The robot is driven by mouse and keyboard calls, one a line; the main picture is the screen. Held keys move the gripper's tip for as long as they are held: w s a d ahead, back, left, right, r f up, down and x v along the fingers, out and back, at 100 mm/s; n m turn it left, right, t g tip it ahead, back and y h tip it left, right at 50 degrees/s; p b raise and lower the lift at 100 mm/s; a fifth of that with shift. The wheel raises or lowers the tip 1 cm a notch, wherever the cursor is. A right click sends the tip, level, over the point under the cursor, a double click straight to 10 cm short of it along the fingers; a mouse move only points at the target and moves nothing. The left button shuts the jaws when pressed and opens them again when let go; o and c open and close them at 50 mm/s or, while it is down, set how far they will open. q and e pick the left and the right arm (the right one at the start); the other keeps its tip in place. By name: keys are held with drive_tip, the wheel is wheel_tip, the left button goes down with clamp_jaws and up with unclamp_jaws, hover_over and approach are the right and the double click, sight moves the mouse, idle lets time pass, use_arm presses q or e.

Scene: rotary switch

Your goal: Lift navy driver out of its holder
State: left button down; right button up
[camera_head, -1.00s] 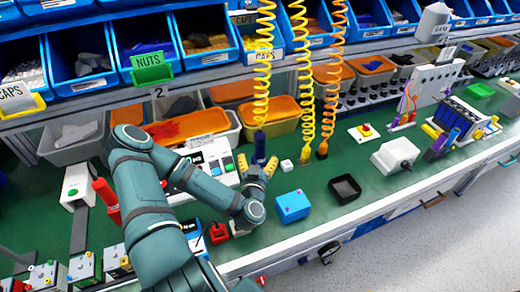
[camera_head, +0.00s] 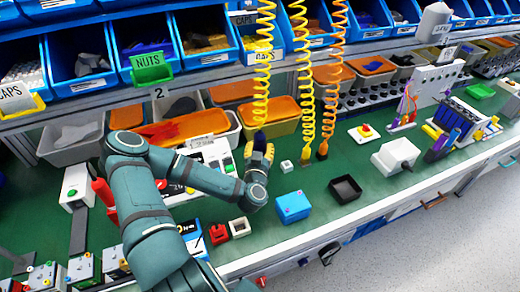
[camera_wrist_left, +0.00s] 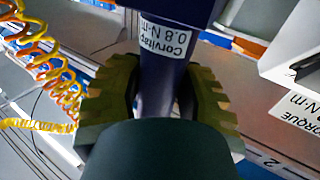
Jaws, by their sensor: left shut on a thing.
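The navy driver (camera_head: 259,140) hangs below a yellow coiled cord in the head view. My left gripper (camera_head: 262,160) is shut on it, one yellow-tipped finger on each side. In the left wrist view the driver (camera_wrist_left: 165,65) carries a white label reading 0.8 N·m and sits between the two ridged fingers of my gripper (camera_wrist_left: 157,100). A small white square holder (camera_head: 240,227) with a dark opening stands on the green bench, below and apart from the gripper. The driver's lower end is hidden behind the gripper and wrist. My right gripper is out of view.
A red holder (camera_head: 219,234) stands beside the white one. A blue box (camera_head: 293,206) and a black tray (camera_head: 345,188) lie to the right on the green bench (camera_head: 318,218). More yellow and orange coiled cords (camera_head: 305,80) hang right of the gripper. Blue bins (camera_head: 205,58) line the shelf above.

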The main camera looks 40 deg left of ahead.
use_arm(q)
drive_tip(key=shift+r+p, duration=1.3)
drive_tip(key=shift+r, duration=3.75)
drive_tip(key=c, duration=1.5)
unclamp_jaws()
drive_tip(key=shift+c, duration=0.2)
drive_tip(key=shift+d, duration=0.1)
clamp_jaws()
